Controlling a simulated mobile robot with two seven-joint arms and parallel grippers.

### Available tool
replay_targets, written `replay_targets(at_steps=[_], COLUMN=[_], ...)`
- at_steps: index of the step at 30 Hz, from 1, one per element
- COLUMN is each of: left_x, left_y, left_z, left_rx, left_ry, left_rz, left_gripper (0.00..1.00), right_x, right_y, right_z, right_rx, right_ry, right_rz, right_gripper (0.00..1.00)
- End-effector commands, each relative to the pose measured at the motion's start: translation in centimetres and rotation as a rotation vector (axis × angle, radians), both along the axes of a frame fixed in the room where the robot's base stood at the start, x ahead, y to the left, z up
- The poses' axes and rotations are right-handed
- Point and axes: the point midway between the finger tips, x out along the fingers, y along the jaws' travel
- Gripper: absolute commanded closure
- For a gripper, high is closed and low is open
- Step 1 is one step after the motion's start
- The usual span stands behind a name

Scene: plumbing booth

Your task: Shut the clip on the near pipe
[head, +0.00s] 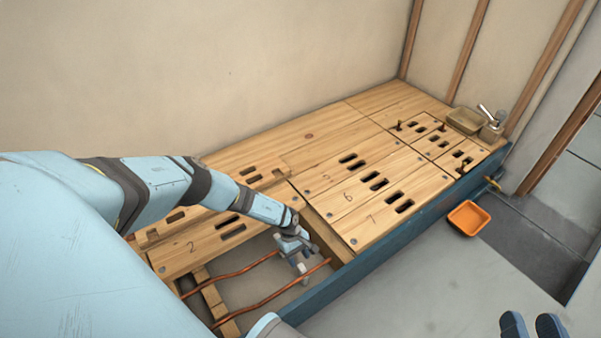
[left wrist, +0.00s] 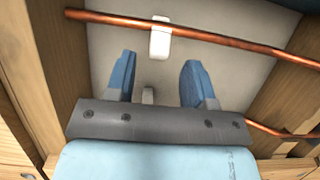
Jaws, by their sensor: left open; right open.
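Two copper pipes run in the open floor bay in the head view, the near pipe (head: 265,301) and the far pipe (head: 235,272). In the left wrist view the near pipe (left wrist: 220,40) crosses the top, with a white clip (left wrist: 160,38) at it. I cannot tell how far the clip's strap is closed. My left gripper (head: 303,268) is over the bay by the near pipe. Its open, empty fingers (left wrist: 158,68) point at the clip from a little short of it. My right gripper (head: 531,325) is open at the bottom right, away from the pipes.
Wooden floorboards (head: 345,195) with slots surround the bay, and a blue edge beam (head: 340,285) runs along its near side. A joist (head: 325,235) lies just right of my left gripper. An orange tray (head: 468,218) sits on the grey floor.

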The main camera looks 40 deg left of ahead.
Motion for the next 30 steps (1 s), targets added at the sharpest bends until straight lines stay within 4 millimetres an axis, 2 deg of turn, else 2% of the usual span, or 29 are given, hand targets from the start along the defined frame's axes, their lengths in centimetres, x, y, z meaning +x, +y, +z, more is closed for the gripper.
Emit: replay_targets(at_steps=[1, 6, 18, 20, 24, 25, 30], left_x=[-0.1, -0.3, -0.4, -0.4, -0.4, -0.4, -0.4], left_y=[-0.4, -1.1, -1.3, -1.3, -1.3, -1.3, -1.4], left_z=[-1.3, -2.9, -3.4, -3.4, -3.4, -3.4, -3.3], left_rx=[0.001, 0.001, 0.001, 0.001, 0.001, 0.001, 0.005], left_ry=[0.001, 0.001, 0.000, 0.000, 0.000, 0.000, 0.000], left_rz=[0.000, 0.001, 0.000, 0.000, 0.000, 0.000, 0.001], left_gripper=[0.51, 0.51, 0.51, 0.63, 0.95, 1.00, 1.00], right_x=[0.2, 0.7, 0.9, 0.9, 0.9, 0.9, 0.8], right_y=[-0.1, -0.4, -0.6, -0.6, -0.6, -0.6, -0.6], right_z=[-0.4, -0.1, 0.3, 0.3, 0.3, 0.3, 0.4], right_rx=[-0.016, -0.049, -0.071, -0.071, -0.069, -0.069, -0.065], right_ry=[-0.025, -0.089, -0.120, -0.120, -0.117, -0.117, -0.116], right_rz=[-0.001, -0.005, -0.004, -0.003, -0.005, -0.005, -0.005], right_gripper=[0.57, 0.57, 0.57, 0.57, 0.57, 0.57, 0.57])
